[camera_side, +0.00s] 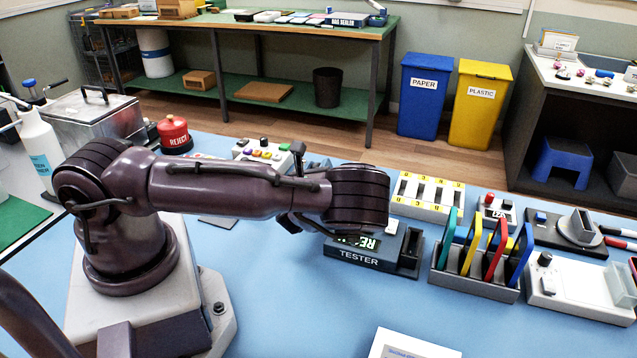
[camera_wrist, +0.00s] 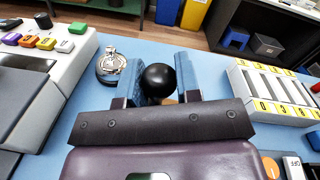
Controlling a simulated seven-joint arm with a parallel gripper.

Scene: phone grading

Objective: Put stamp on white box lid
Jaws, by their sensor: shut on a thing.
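My gripper (camera_wrist: 159,80) shows in the wrist view with its two blue-padded fingers on either side of a round black knob, the handle of the stamp (camera_wrist: 158,78). The gripper is shut on it. A little light brown shows below the knob; the rest of the stamp is hidden by the gripper. In the side view my arm hides the fingers and the stamp. A white box (camera_side: 405,347) with a printed label lies at the bottom edge of the side view, partly cut off. It is apart from my arm.
A tester (camera_side: 358,256) stands by my wrist. A slotted tray (camera_side: 428,196) and a rack (camera_side: 473,285) with coloured upright pieces stand to the right. A red REJECT piece (camera_side: 174,134) stands at the back left. Blue table in front of the tester is clear.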

